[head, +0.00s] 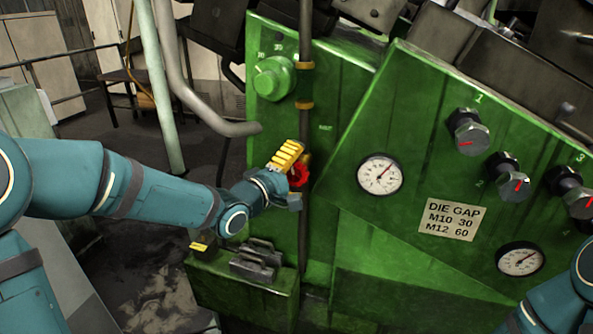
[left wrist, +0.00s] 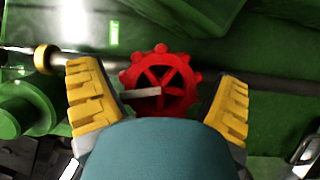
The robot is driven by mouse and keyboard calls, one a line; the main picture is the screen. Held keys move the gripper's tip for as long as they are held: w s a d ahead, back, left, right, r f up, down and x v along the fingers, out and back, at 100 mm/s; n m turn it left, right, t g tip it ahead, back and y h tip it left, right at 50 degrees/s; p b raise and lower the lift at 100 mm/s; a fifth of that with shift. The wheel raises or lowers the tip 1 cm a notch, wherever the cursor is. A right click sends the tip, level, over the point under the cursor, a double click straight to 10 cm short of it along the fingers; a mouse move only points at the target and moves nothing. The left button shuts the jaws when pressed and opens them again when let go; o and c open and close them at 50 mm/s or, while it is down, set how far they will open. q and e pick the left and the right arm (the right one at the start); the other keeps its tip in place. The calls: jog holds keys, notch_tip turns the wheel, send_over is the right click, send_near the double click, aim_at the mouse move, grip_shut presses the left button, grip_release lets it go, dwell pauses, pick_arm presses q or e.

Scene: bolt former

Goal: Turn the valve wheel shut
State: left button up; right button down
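The red valve wheel (head: 301,174) sits on a dark vertical pipe (head: 305,127) on the green machine, partly hidden behind my left gripper in the head view. In the left wrist view the red wheel (left wrist: 160,82) shows almost whole, with spokes and a knobbed rim. My left gripper (head: 290,172) is at the wheel. Its yellow-padded fingers (left wrist: 158,98) stand apart, one on each side of the wheel, with a visible gap to the rim. A grey bar-like piece lies across the wheel's left part. My right gripper is out of view; part of my right arm shows at lower right.
The green panel carries a round green knob (head: 273,78), a white gauge (head: 380,174), a second gauge (head: 520,259), several dark knobs (head: 468,131) and a die gap plate (head: 453,219). A bent grey pipe (head: 215,122) ends left of the wheel. Dark metal blocks (head: 255,262) lie below.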

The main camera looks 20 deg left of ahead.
pick_arm(q)
jog(key=c, duration=1)
jog(key=shift+f, duration=0.1)
jog(key=shift+m+g+p, duration=0.3)
jog(key=shift+m+p, duration=0.3)
jog(key=shift+m, duration=0.3)
jog(key=shift+m+g+y, duration=0.3)
jog(key=shift+m+y, duration=0.1)
jog(key=shift+m, duration=0.3)
jog(key=shift+f+m+y, duration=0.1)
jog(key=shift+m+y, duration=0.3)
jog(key=shift+m, duration=0.5)
jog(key=shift+m+g+y+b, duration=0.5)
jog(key=shift+m+b, duration=0.5)
jog(key=shift+b, duration=0.05)
